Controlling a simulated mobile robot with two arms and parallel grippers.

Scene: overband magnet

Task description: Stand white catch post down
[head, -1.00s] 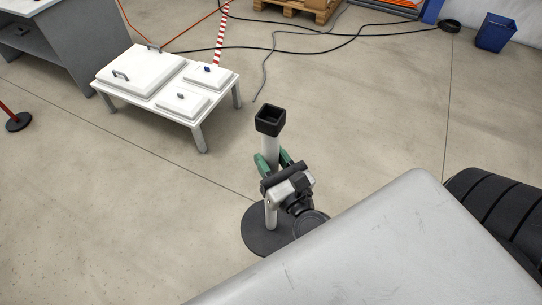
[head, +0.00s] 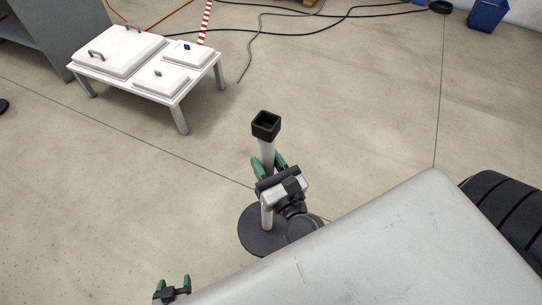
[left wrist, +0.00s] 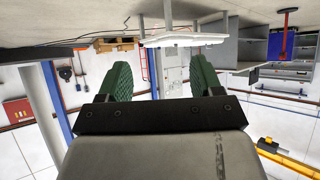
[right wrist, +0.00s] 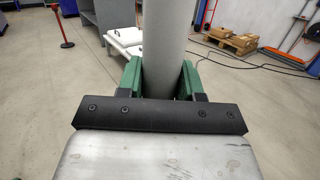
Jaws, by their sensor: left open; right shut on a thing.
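The white catch post (head: 267,154) stands upright, with a black square cup (head: 266,125) on top and a round black base (head: 256,237) below. My right gripper (head: 268,165) is shut on the post's shaft, below the cup. In the right wrist view the shaft (right wrist: 164,50) is between the green fingers. Whether the base touches the floor or hangs just above it I cannot tell. My left gripper (head: 173,284) is open and empty at the bottom of the head view, apart from the post. Its spread fingers show in the left wrist view (left wrist: 160,80).
A low white table (head: 130,85) with lidded panels stands at the back left, beside a grey bench (head: 65,30). Dark cables (head: 300,32) lie on the floor behind. A blue bin (head: 487,14) is far right. Floor around the post is clear.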

